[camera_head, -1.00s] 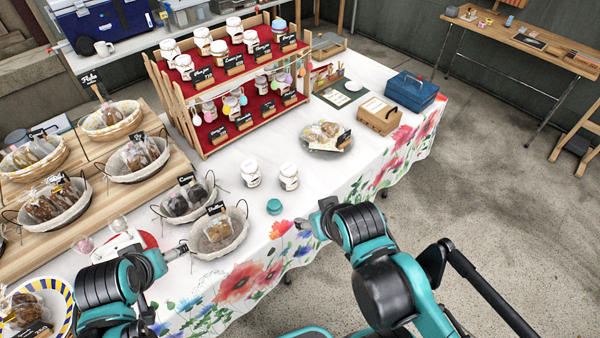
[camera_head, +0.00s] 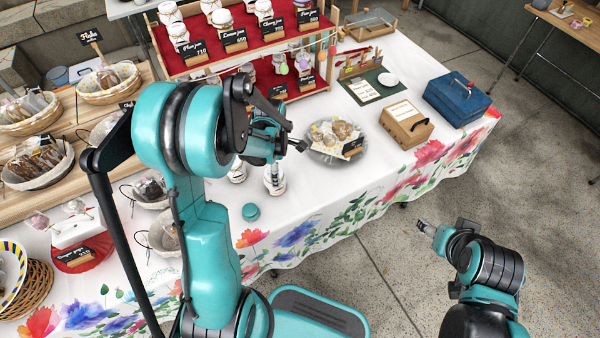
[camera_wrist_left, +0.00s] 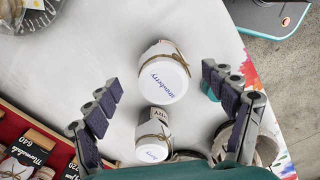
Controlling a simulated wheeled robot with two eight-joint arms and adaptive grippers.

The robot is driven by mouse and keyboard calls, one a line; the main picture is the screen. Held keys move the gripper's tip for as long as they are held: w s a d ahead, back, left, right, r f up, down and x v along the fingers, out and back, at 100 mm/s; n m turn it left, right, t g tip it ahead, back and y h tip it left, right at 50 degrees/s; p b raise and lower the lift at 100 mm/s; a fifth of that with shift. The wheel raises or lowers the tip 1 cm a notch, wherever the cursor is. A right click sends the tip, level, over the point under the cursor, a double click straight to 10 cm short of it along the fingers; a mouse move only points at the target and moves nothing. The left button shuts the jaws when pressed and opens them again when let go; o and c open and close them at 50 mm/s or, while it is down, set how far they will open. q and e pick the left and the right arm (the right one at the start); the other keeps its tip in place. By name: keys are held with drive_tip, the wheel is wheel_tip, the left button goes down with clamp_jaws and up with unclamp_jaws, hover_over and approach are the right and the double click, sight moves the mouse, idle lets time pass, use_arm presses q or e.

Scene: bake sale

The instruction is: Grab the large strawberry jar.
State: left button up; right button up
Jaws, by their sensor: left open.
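The large strawberry jar (camera_wrist_left: 165,80), with a white lid lettered "strawberry" and twine round it, stands on the white tablecloth. In the head view the jar (camera_head: 275,183) is partly hidden under my left gripper (camera_head: 280,150). In the left wrist view my left gripper (camera_wrist_left: 162,88) is open, with its fingers spread on either side and the jar between and beyond their tips, not gripped. A smaller white-lidded jar (camera_wrist_left: 152,150) stands close beside it, nearer the wrist camera. My right gripper (camera_head: 425,228) is off the table's front edge, too small to tell open or shut.
A teal lid (camera_head: 250,212) lies close to the large jar. A plate of bagged cookies (camera_head: 350,153) is to the right, with a wooden box (camera_head: 407,123) and a blue box (camera_head: 458,98) beyond. The red tiered jar rack (camera_head: 208,70) stands behind.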

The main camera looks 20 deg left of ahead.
use_arm(q)
drive_tip(key=f, duration=0.1)
drive_tip(key=f+b, duration=0.1)
drive_tip(key=f, duration=0.1)
drive_tip(key=shift+s+a, duration=0.15)
drive_tip(key=shift+a, duration=0.05)
drive_tip(key=f+b, duration=0.1)
drive_tip(key=f, duration=0.2)
drive_tip(key=f+b, duration=0.1)
drive_tip(key=shift+s+a+f+b, duration=0.1)
drive_tip(key=shift+a+f+b, duration=0.2)
drive_tip(key=shift+a+f, duration=0.05)
drive_tip(key=shift+r, duration=0.1)
drive_tip(key=c, duration=1.7)
drive_tip(key=shift+r, duration=0.15)
